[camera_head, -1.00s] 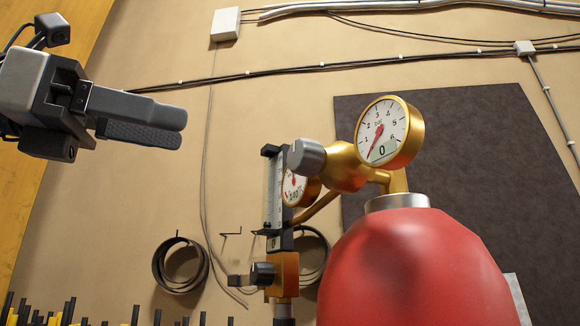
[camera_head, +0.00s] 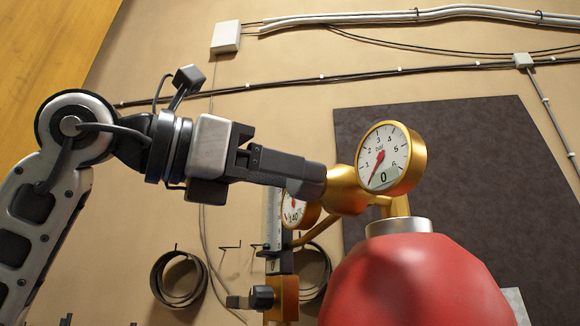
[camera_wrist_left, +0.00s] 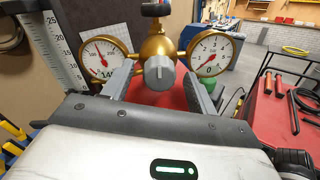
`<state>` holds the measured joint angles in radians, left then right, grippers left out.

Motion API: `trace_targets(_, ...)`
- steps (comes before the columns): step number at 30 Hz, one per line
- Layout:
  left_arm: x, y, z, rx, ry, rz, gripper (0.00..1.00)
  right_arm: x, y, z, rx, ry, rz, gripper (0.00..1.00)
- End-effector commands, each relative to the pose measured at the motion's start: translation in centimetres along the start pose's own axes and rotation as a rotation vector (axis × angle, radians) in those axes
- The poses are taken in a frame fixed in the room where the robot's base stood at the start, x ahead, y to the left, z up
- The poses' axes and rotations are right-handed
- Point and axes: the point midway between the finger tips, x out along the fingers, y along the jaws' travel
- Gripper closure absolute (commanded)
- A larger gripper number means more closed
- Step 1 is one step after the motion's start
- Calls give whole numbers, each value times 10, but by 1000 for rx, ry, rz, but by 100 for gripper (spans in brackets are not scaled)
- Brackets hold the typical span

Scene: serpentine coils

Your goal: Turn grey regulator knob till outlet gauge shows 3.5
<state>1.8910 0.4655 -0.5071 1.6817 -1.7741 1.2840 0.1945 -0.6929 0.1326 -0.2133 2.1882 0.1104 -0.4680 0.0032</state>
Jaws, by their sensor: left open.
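The grey regulator knob (camera_wrist_left: 159,73) sits on the front of the brass regulator (camera_wrist_left: 157,46) in the left wrist view. My left gripper (camera_wrist_left: 160,88) is open, with one finger on each side of the knob and a visible gap to each. In the head view my left gripper (camera_head: 318,180) reaches the regulator from the left, and its fingers hide the knob. The outlet gauge (camera_head: 384,158) shows 0 on its display, with its red needle at the low end. It also shows at right in the left wrist view (camera_wrist_left: 211,55). My right gripper is in neither view.
A second gauge (camera_wrist_left: 104,60) reading about 140 is left of the knob. The regulator stands on a red cylinder (camera_head: 415,275). A flowmeter with a scale (camera_head: 273,222) stands beside it. Behind are a dark wall panel (camera_head: 470,160) and a coiled hose (camera_head: 179,279).

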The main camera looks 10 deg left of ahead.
Motion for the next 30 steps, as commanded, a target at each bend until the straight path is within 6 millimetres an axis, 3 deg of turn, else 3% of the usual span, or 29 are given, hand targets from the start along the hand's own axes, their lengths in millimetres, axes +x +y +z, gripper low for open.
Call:
trace_targets(12,10,0,-1,0,1,0,42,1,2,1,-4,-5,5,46)
trace_targets(17,10,0,-1,0,1,0,84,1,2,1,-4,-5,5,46)
trace_targets(18,10,0,-1,0,1,0,87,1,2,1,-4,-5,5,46)
trace_targets(30,9,0,1,64,3,0,86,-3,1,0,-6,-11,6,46)
